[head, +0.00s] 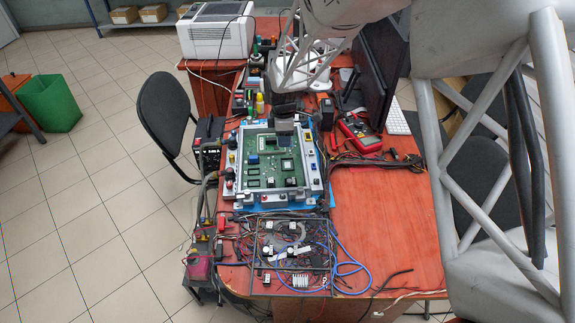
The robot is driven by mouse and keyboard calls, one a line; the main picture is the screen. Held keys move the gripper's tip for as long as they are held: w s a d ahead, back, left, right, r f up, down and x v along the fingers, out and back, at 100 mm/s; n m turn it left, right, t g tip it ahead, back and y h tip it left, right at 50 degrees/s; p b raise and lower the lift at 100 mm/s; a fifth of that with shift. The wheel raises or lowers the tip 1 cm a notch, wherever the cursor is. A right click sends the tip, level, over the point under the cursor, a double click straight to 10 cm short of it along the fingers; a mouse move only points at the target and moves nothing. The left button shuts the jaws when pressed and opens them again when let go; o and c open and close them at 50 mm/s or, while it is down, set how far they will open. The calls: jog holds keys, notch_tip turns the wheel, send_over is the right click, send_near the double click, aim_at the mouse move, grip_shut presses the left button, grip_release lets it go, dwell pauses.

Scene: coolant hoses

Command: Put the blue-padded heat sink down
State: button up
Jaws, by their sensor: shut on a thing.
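My gripper (286,112) shows small and dark at the far edge of the green circuit board (263,184), at the end of my white lattice arm. It is shut on a small grey block (285,125), which looks like the heat sink. No blue pad shows on the block from here. I cannot tell whether the block touches the board or hangs just above it. The board lies in a grey metal frame (232,160). A bare square chip (287,166) and a small blue part (253,159) are on the board, nearer than the block.
Loose cables and a blue hose (345,268) clutter the table's near end. A red multimeter (360,134) and a dark monitor (379,75) stand to the right. Bottles (259,103) and a white printer (215,33) are behind. The red tabletop (375,205) is clear right of the board.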

jog(key=shift+f, duration=0.1)
send_over(284, 165)
jog(key=shift+f, duration=3.05)
jog(key=shift+s, duration=0.1)
jog(key=shift+f, duration=1.85)
jog(key=shift+f, duration=0.55)
